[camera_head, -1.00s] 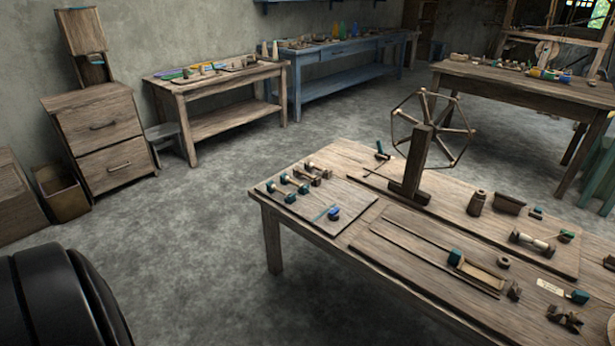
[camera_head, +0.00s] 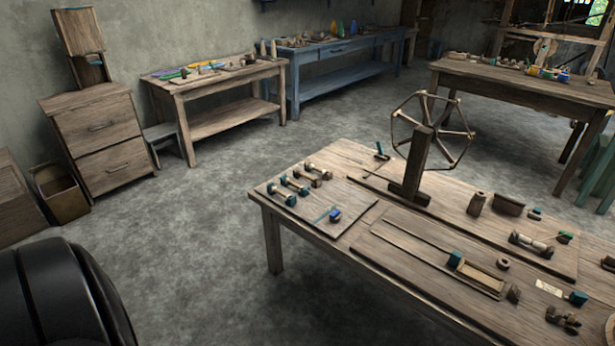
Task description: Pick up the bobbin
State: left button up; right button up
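Several spool-shaped bobbins lie in a row on a board at the left end of the near wooden table (camera_head: 350,253). The nearest is a teal-ended bobbin (camera_head: 282,194), with another teal-ended bobbin (camera_head: 295,184) behind it and brown-ended ones (camera_head: 318,171) farther back. A larger bobbin with pale thread (camera_head: 531,243) lies on the right part of the table. I cannot tell which one the task means. Neither gripper is in view; only a black rounded part of mine shows at the lower left.
A spoked wooden wheel on a post (camera_head: 420,165) stands up from the near table. A long board (camera_head: 400,245) with a teal block lies in front of it. A drawer cabinet (camera_head: 98,135) and a bin (camera_head: 60,192) stand at the left. Floor between is clear.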

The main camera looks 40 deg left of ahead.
aim_at(299, 173)
jog(key=j+z, duration=0.2)
jog(key=j, duration=0.75)
jog(key=j+z, duration=0.25)
jog(key=j, duration=0.65)
jog(key=k, duration=0.05)
